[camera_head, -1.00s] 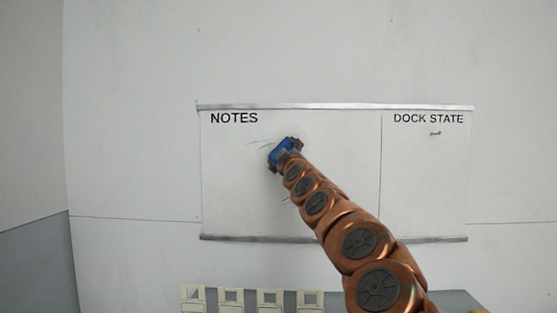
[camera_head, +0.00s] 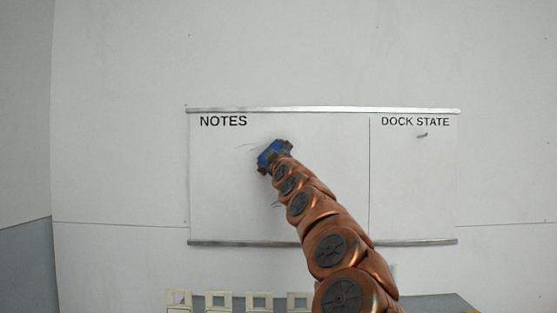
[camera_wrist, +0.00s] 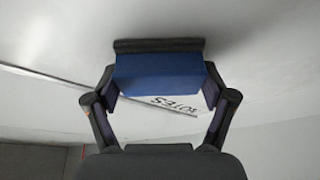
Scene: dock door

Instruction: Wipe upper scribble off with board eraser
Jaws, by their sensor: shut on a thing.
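The whiteboard (camera_head: 220,200) hangs on the wall, with a NOTES part on the left and a narrower DOCK STATE part on the right. My gripper (camera_head: 274,155) is shut on the blue board eraser (camera_head: 270,152) in front of the NOTES part. In the wrist view the eraser (camera_wrist: 158,73) sits between both fingers, its dark pad (camera_wrist: 160,45) facing the board and seeming to touch it. Thin marks of the upper scribble (camera_head: 246,148) show just left of the eraser; the rest is hidden behind it and my arm. A small lower mark (camera_head: 277,205) shows beside my arm.
A small dark mark (camera_head: 422,135) lies under the DOCK STATE heading. Metal rails run along the board's top (camera_head: 320,109) and bottom (camera_head: 215,243). Several pale square frames (camera_head: 218,300) stand below the board by a grey surface (camera_head: 430,303).

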